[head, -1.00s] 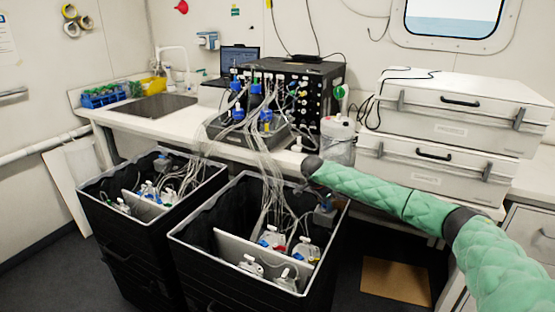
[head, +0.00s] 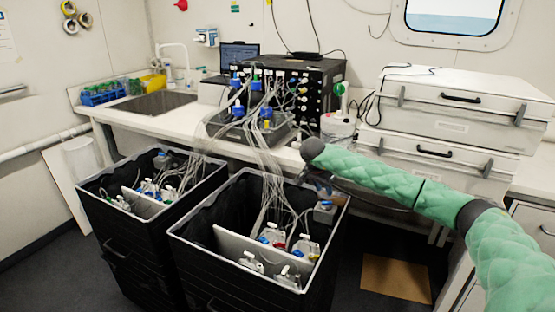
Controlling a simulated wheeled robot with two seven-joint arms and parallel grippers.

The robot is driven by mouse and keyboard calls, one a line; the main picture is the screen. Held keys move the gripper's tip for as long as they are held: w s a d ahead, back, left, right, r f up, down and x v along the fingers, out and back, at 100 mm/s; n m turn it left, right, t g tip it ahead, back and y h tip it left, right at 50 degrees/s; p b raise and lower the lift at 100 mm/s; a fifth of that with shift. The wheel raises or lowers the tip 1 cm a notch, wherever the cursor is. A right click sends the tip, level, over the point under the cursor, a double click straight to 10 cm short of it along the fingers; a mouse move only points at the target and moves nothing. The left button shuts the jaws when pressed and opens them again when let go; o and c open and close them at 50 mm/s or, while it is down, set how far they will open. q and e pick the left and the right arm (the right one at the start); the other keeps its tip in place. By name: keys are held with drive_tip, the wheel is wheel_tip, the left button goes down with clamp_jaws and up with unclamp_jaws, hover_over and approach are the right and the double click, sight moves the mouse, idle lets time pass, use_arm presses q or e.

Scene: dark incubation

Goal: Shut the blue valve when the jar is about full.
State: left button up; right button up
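A pale jar-like container (head: 338,125) stands on the bench at the right end of the black instrument box. Blue caps or valves (head: 237,84) show on the bottles on the bench; I cannot tell which is the blue valve. My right gripper (head: 321,186) seems to hang below the arm's dark end, over the right rim of the nearer black crate. It is small and dark, and its fingers are not clear. My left gripper is out of view.
Two open black crates (head: 178,266) hold bottles with many thin tubes running up to the black box (head: 305,75). A sink (head: 155,103) and a blue rack (head: 102,96) are on the left. White cases (head: 455,100) are stacked on the right.

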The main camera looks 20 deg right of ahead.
drive_tip(key=w+d+r+n, duration=0.1)
drive_tip(key=w+d+r, duration=0.1)
drive_tip(key=d+r, duration=0.3)
drive_tip(key=m+g+y+p, duration=0.1)
drive_tip(key=y, duration=0.3)
hover_over(327, 202)
wheel_tip(327, 202, down, 5)
drive_tip(key=shift+f, duration=0.1)
wheel_tip(327, 202, down, 8)
drive_tip(key=shift+a+r+p, duration=0.1)
drive_tip(key=shift+r+p, duration=0.05)
drive_tip(key=shift+p, duration=0.8)
wheel_tip(327, 202, up, 8)
drive_tip(key=shift+b, duration=1.1)
drive_tip(key=w+a+r+m+t+y+p, duration=0.2)
drive_tip(key=w+a+r+t+y, duration=0.1)
drive_tip(key=a, duration=0.5)
drive_tip(key=w+a+r+m+t+y+p, duration=0.2)
drive_tip(key=w+a+r+t+y+p, duration=0.1)
drive_tip(key=w+a+r, duration=0.3)
drive_tip(key=shift+w+a+r+t+y, duration=0.45)
drive_tip(key=shift+w+a+y, duration=0.4)
drive_tip(key=shift+a, duration=0.35)
